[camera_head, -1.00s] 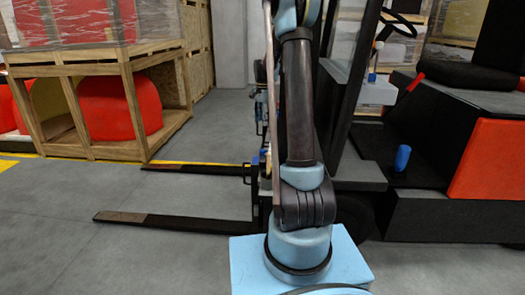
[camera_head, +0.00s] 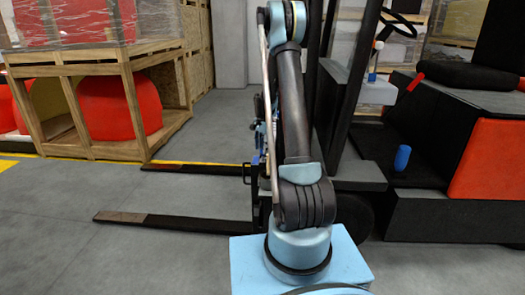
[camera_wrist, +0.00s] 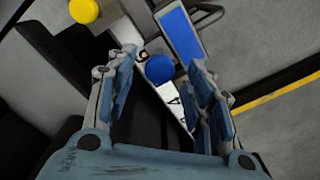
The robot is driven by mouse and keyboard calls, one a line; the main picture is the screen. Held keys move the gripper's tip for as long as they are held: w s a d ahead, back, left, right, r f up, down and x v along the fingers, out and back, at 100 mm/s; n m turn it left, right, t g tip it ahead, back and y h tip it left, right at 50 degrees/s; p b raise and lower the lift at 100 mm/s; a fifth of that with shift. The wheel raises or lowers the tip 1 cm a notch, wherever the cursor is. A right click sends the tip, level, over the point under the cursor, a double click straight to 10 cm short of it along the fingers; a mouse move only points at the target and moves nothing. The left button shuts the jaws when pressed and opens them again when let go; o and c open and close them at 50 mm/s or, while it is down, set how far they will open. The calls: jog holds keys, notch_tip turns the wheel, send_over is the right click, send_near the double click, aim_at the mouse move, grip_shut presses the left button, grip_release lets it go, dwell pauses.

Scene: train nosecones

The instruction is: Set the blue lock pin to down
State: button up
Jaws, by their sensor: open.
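The blue lock pin shows as a round blue knob (camera_wrist: 160,69) in the wrist view, beside a pale strip with dark lettering. My gripper (camera_wrist: 162,62) is open, and the knob appears in the gap between its two fingers. A blue rectangular plate (camera_wrist: 181,32) lies just beyond the knob. In the head view my arm hides most of the fork carriage, and I cannot make out my gripper clearly there.
A yellow round knob (camera_wrist: 84,11) sits at upper left in the wrist view. Dark forks (camera_head: 170,222) extend left from the forklift. A wooden crate (camera_head: 132,110) with red nosecones stands at left. Grey floor (camera_head: 60,255) is clear in front.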

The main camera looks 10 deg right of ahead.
aim_at(263, 158)
jog(key=shift+f, duration=0.6)
grip_shut()
jog(key=shift+f, duration=1.6)
grip_release()
jog(key=shift+f, duration=0.1)
